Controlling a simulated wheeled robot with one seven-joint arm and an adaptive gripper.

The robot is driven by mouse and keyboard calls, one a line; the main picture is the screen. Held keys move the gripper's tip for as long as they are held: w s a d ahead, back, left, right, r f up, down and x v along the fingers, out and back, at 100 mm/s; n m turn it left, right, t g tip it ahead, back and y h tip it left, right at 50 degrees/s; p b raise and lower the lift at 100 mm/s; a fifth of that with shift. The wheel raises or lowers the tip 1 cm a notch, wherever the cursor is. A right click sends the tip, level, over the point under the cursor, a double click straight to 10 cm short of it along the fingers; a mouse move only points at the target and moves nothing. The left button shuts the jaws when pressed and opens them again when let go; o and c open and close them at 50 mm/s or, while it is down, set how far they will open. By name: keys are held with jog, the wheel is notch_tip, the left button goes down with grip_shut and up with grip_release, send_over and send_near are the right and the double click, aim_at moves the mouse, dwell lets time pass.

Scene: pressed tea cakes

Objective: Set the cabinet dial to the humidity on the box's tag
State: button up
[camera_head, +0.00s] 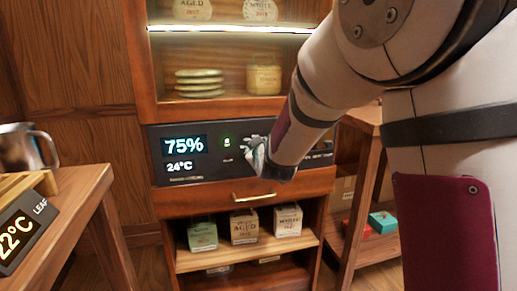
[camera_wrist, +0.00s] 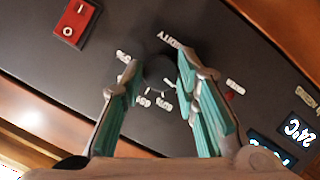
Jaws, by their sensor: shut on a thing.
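The cabinet's dark control panel (camera_head: 212,172) shows 75% and 24°C on its display (camera_head: 184,146). My gripper (camera_head: 256,158) is at this panel, right of the display. In the wrist view my gripper (camera_wrist: 160,72) is shut on the black dial (camera_wrist: 158,70), one teal-padded finger on each side. The word HUMIDITY and several small percent marks ring the dial; I cannot read them all. In the head view my gripper hides the dial. Boxes stand on the lower shelf: a green one (camera_head: 203,235), one marked AGED (camera_head: 243,227) and one marked WHITE (camera_head: 288,221). I read no humidity on them.
A red switch (camera_wrist: 76,23) sits on the panel. A drawer handle (camera_head: 254,197) is below my gripper. A side table (camera_head: 75,195) with a metal mug (camera_head: 24,149) is at left.

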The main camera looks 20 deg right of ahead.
jog(key=shift+a, duration=0.1)
dwell(0.3)
jog(key=o, duration=1.1)
jog(key=shift+o, duration=0.2)
jog(key=v, duration=1.2)
